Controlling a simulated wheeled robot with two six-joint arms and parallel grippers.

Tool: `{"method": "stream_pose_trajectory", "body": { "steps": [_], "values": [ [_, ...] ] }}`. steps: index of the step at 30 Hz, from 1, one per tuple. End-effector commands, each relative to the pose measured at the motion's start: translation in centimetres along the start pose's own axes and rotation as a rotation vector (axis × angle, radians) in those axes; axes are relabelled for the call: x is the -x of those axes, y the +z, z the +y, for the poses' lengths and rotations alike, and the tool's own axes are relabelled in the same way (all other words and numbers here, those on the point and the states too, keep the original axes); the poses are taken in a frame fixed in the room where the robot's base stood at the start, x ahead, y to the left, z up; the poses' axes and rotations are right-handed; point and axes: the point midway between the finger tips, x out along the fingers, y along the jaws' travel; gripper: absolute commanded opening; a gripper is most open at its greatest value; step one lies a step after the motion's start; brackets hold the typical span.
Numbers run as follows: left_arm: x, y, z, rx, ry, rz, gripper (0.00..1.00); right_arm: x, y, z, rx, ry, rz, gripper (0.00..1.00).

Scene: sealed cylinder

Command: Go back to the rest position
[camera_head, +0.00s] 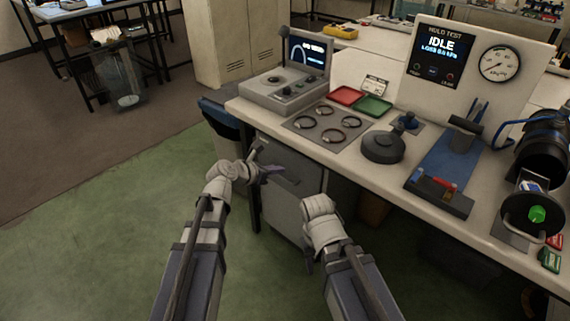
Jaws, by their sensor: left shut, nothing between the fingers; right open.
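My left gripper (268,171) is shut and empty, in front of the grey cabinet under the bench and below the bench top. My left arm comes in from the bottom, left of centre. My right arm (320,215) comes in from the bottom centre, its wrist in front of the cabinet's right side. My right gripper is open, but its fingers are mostly hidden behind the wrist. Both grippers are apart from everything on the bench.
Green floor (90,250) at left is clear.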

Motion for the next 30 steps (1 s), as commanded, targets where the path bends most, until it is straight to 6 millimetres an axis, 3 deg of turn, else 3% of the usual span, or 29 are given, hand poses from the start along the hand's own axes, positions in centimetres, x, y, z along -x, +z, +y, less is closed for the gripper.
{"method": "stream_pose_trajectory", "body": {
  "steps": [12, 16, 20, 23, 30],
  "values": [
    [0.8, 0.0, -0.1, -0.003, -0.001, 0.001, 0.00, 0.4, 0.0, 0.0, 0.000, 0.000, 0.000, 0.50],
    [1.5, 0.7, -1.5, -0.119, -0.031, 0.041, 0.00, 2.2, 0.1, 0.2, 0.000, 0.000, 0.000, 0.50],
    [3.2, 1.7, -5.4, -0.466, -0.133, 0.149, 0.00, 6.2, 0.4, 0.6, 0.000, 0.000, 0.000, 0.50],
    [5.3, 1.9, -8.6, -0.819, -0.261, 0.245, 0.00, 9.6, 0.6, 0.9, 0.000, 0.000, 0.000, 0.50],
    [12.1, 2.1, -14.1, -1.616, -0.681, 0.393, 0.00, 17.2, 1.0, 1.6, -0.001, 0.000, 0.000, 0.50]
  ]
}}
